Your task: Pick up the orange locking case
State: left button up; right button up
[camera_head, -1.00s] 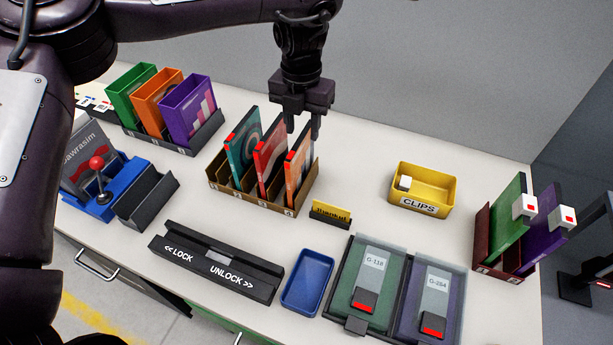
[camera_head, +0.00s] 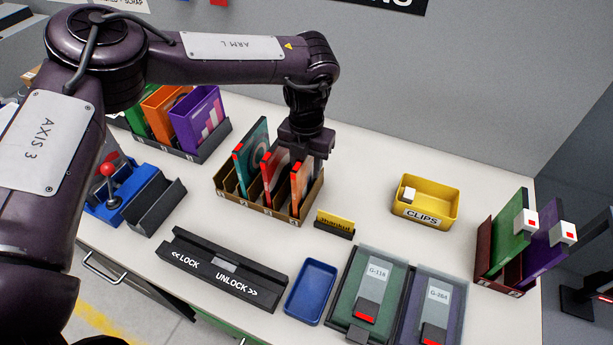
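The orange locking case (camera_head: 301,184) stands upright in the right slot of a brown slotted rack (camera_head: 285,207), with a red tab on its near edge. A red case (camera_head: 271,176) and a teal case (camera_head: 252,158) stand to its left in the same rack. My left gripper (camera_head: 308,158) points down at the top of the orange case. Its fingers are mostly hidden, so I cannot tell whether they touch or grip it. My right gripper is not in view.
Open green, orange (camera_head: 162,112) and purple (camera_head: 198,120) boxes stand in a grey rack at back left. A yellow clips bin (camera_head: 426,203), blue tray (camera_head: 311,293), black lock/unlock rail (camera_head: 222,270) and a name sign (camera_head: 335,224) stand nearby.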

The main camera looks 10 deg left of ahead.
pick_arm(q)
grip_shut()
dwell(0.3)
